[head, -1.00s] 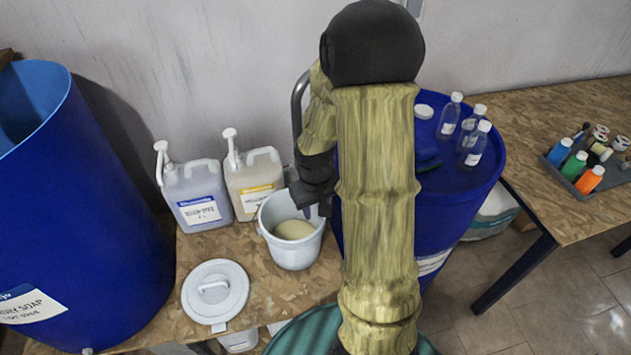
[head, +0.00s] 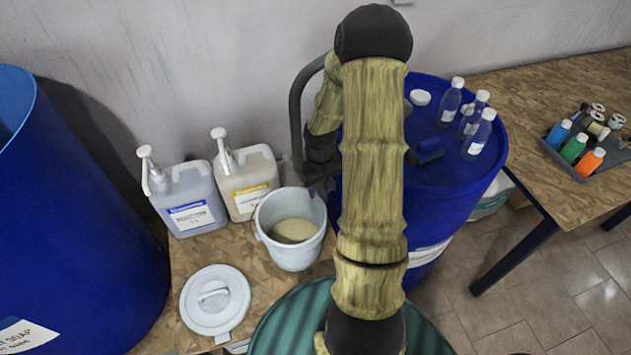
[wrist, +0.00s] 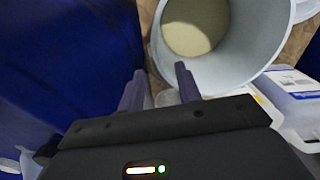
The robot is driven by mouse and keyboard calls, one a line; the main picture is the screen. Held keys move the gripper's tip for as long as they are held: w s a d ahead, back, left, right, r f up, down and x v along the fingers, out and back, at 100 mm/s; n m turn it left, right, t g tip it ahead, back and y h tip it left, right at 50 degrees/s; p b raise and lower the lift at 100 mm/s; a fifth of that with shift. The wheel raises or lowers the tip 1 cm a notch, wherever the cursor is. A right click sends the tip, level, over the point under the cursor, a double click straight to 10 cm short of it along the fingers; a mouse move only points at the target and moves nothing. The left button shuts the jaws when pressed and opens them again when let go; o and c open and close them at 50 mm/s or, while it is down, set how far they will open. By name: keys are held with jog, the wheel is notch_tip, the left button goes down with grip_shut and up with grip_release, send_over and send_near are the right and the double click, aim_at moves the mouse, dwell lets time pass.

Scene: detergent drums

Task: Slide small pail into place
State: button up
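The small pail (head: 284,255) is pale grey-white and stands upright on the wooden bench, with beige contents inside. It also shows at the top of the wrist view (wrist: 245,72). My gripper (head: 322,188) is beside the pail's right rim in the head view, partly hidden by my arm. In the wrist view my gripper (wrist: 158,72) has its two fingers apart, with nothing clearly held between them. The right finger overlaps the pail's outline; I cannot tell whether it touches. The pail's round lid (head: 229,313) lies on the bench at front left.
Two pump jugs (head: 189,212) (head: 242,202) stand behind the pail. A large blue drum (head: 85,220) is at left. Another blue drum (head: 450,180), topped with bottles, stands close at right. A green round container (head: 280,325) is in front. Little bench is free around the pail.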

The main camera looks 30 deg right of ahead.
aim_at(320, 202)
jog(key=shift+s, duration=0.15)
notch_tip(320, 202, down, 7)
jog(key=shift+f, duration=0.2)
dwell(0.6)
grip_shut()
dwell(1.3)
